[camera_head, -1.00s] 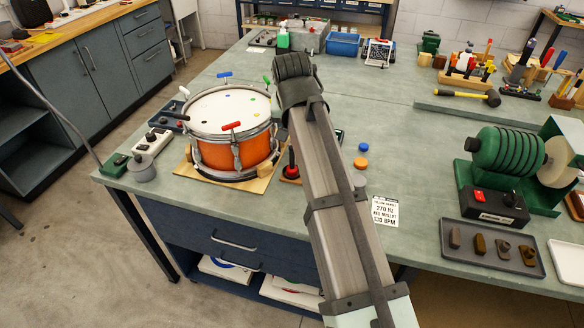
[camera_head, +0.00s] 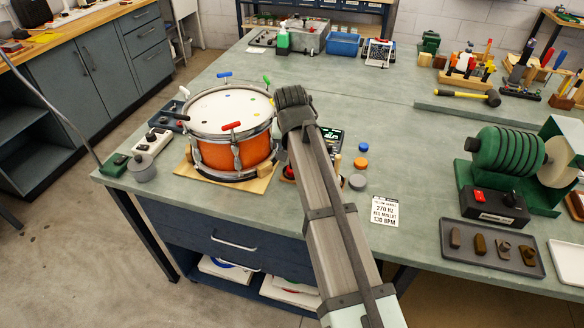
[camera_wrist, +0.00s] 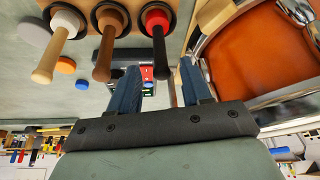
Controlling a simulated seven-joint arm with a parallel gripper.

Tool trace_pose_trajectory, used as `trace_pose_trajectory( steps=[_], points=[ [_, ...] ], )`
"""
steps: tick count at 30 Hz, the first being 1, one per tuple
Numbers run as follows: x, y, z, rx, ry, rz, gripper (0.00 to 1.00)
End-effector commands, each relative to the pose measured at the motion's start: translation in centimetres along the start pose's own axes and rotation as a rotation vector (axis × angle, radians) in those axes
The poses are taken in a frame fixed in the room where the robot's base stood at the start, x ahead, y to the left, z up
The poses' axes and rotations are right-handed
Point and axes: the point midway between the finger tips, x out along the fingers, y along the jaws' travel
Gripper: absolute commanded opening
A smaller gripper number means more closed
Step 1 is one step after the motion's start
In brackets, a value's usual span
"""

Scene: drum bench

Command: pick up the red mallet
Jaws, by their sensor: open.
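The red mallet stands in a rack with its red head (camera_wrist: 157,18) at the bottom and its dark handle (camera_wrist: 160,55) rising toward the wrist camera. In the head view only a bit of its red head (camera_head: 289,172) shows beside my arm. My gripper (camera_wrist: 160,66) is open and empty. In the head view my arm hides the gripper.
A brown-headed mallet (camera_wrist: 106,40) and a white-headed mallet (camera_wrist: 58,40) stand beside the red one. The orange drum (camera_head: 235,155) is close on the other side. A small display device (camera_head: 330,138) and blue and orange discs (camera_head: 361,163) lie nearby. The bench middle is clear.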

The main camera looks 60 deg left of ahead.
Motion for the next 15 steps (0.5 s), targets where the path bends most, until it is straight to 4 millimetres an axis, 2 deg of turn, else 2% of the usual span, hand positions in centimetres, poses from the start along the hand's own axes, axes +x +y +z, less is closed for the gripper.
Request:
trace_pose_trajectory(
  steps=[9, 15],
  points=[
    [3.9, -0.2, 0.1, 0.000, -0.001, 0.001, 0.48],
    [4.5, -0.2, 0.1, 0.000, 0.001, 0.000, 0.48]
  ],
)
